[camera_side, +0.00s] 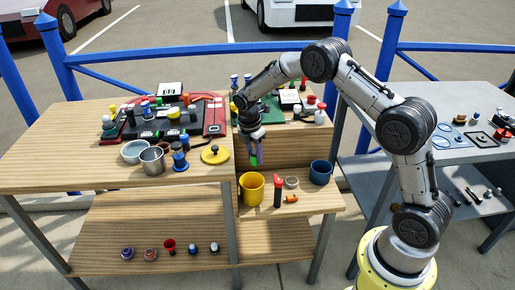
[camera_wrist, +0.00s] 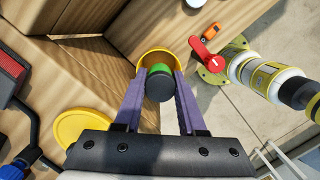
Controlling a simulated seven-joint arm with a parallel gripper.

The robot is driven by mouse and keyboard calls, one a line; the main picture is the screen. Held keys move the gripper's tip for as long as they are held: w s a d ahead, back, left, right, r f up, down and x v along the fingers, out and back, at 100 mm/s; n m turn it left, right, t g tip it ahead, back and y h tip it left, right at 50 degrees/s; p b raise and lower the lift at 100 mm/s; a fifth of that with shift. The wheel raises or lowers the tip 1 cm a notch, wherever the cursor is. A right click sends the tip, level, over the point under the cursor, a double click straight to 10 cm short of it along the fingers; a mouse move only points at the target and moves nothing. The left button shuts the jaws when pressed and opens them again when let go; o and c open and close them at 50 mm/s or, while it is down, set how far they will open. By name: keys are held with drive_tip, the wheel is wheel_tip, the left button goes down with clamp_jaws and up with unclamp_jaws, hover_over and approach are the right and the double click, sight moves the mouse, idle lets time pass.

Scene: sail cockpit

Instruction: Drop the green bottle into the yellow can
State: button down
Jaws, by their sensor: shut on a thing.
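The green bottle (camera_wrist: 160,87) is between the purple fingers of my gripper (camera_wrist: 157,77) in the wrist view, its dark end facing the camera. My gripper is shut on it. In the side view a bit of its green (camera_side: 253,161) shows at the fingertips of my gripper (camera_side: 254,154), which points down. The yellow can (camera_side: 251,189) stands upright on the lower wooden shelf, just below the bottle, with a visible gap in the side view. In the wrist view the can's rim (camera_wrist: 156,53) shows behind the bottle, which hides much of its opening.
A red-topped dark bottle (camera_side: 278,191), an orange item (camera_side: 291,198) and a blue cup (camera_side: 321,172) stand right of the can. A yellow lid (camera_side: 215,155), metal cup (camera_side: 152,160) and blue-black spool (camera_side: 179,158) sit on the higher tabletop at left. A wooden wall rises behind the can.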

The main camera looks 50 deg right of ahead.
sight(255, 162)
drive_tip(key=shift+f, duration=1.6)
drive_tip(key=shift+c, duration=2)
unclamp_jaws()
wheel_tip(255, 162, up, 14)
drive_tip(key=a, duration=0.2)
drive_tip(key=shift+f, duration=0.15)
